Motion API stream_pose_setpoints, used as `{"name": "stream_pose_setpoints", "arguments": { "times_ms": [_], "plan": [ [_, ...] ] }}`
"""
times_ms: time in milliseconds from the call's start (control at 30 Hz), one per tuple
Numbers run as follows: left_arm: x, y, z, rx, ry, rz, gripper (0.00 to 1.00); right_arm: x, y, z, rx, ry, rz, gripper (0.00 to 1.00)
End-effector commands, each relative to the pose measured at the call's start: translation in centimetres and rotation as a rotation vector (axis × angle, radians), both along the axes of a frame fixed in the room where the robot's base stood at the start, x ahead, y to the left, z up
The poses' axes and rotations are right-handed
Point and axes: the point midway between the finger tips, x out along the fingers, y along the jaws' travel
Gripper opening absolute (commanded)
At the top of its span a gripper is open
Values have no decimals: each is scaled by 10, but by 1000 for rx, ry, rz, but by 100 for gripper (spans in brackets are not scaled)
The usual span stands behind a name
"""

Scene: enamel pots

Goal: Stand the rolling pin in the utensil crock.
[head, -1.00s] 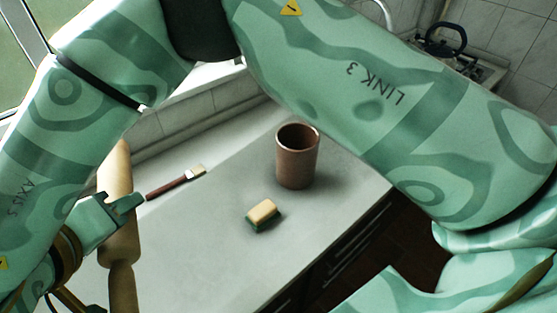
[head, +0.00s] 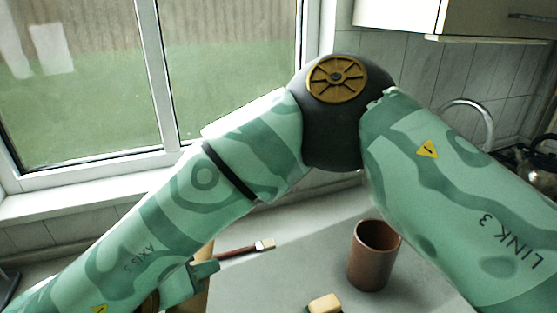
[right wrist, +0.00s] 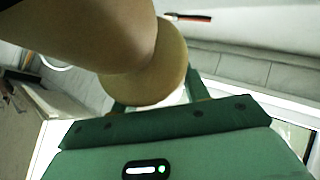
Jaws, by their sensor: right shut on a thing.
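The rolling pin (head: 207,252) is pale wood and sits at the lower left of the head view, mostly hidden behind my right arm. In the right wrist view the pin (right wrist: 110,35) is large and close, its rounded end between the fingers. My right gripper (head: 208,270) is shut on it; the fingers also show in the right wrist view (right wrist: 158,98). The utensil crock (head: 368,268) is a brown, open-topped cylinder standing upright on the counter, to the right of the gripper and apart from the pin. My left gripper is out of view.
A brush (head: 245,248) with a dark red handle lies near the gripper. A yellow and green sponge (head: 325,304) lies in front of the crock. The grey counter (head: 275,280) is clear between brush and sponge. A window (head: 230,80) stands behind, and a kettle (head: 540,165) at far right.

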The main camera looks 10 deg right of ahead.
Motion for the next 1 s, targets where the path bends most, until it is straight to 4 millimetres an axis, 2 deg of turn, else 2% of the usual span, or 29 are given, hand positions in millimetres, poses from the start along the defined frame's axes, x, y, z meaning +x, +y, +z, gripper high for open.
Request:
{"name": "stream_pose_setpoints", "arguments": {
  "times_ms": [167,333,467,567,700,800,900,1000],
  "plan": [
    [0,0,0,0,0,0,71,-1,3,-3,-2,-2,-10,9],
    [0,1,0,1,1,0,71,5,-27,-18,-1,-1,-22,9],
    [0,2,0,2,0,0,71,14,-71,-29,-2,1,-60,9],
    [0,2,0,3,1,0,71,19,-116,-37,-1,1,-106,9],
    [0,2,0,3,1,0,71,17,-177,-48,-1,3,-179,9],
    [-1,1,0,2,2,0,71,12,-212,-52,1,1,-224,9],
    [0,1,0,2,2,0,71,8,-235,-54,2,-1,-261,9],
    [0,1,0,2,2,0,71,8,-249,-54,1,-2,-293,9]
  ]
}}
